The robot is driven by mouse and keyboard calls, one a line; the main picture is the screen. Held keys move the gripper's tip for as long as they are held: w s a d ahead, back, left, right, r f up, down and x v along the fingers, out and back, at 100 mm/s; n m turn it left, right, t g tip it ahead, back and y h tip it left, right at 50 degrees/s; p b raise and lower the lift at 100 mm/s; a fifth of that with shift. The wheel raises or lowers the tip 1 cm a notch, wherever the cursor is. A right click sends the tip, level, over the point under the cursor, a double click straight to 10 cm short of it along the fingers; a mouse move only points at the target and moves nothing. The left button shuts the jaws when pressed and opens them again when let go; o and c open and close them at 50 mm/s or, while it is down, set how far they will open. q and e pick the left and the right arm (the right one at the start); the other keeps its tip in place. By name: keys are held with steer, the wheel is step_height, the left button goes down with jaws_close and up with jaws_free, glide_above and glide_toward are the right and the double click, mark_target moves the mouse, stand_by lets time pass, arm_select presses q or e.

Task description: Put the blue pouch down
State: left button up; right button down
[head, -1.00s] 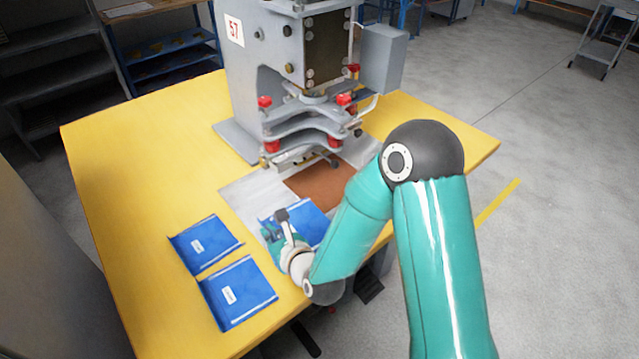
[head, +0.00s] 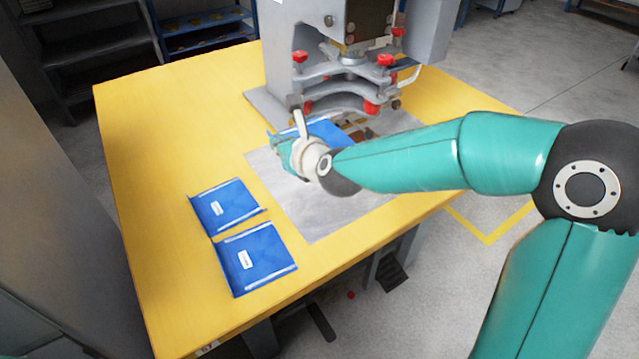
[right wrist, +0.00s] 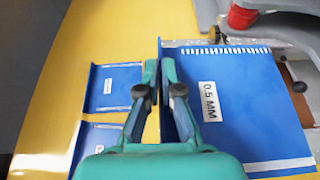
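The blue pouch (head: 336,130) is at the press, over the back of the grey plate; my right gripper and forearm hide part of it in the head view. In the right wrist view the pouch (right wrist: 240,105) fills the right side, with a white "0.5 MM" label. My right gripper (head: 284,148) is at the pouch's left edge. In the right wrist view its fingers (right wrist: 159,75) are closed on the upturned left edge of the pouch. I cannot tell whether the pouch touches the surface below. My left gripper is not in view.
Two other blue pouches lie on the yellow table (head: 160,150): one farther back (head: 235,200), one nearer the front (head: 265,262). The press (head: 345,85) with red knobs stands behind the held pouch. The front of the grey plate (head: 315,215) is bare.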

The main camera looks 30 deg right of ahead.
steer(key=b, duration=0.2)
glide_above(288, 212)
step_height(288, 212, down, 14)
steer(key=shift+f, duration=2.55)
steer(key=c, duration=1.3)
jaws_free()
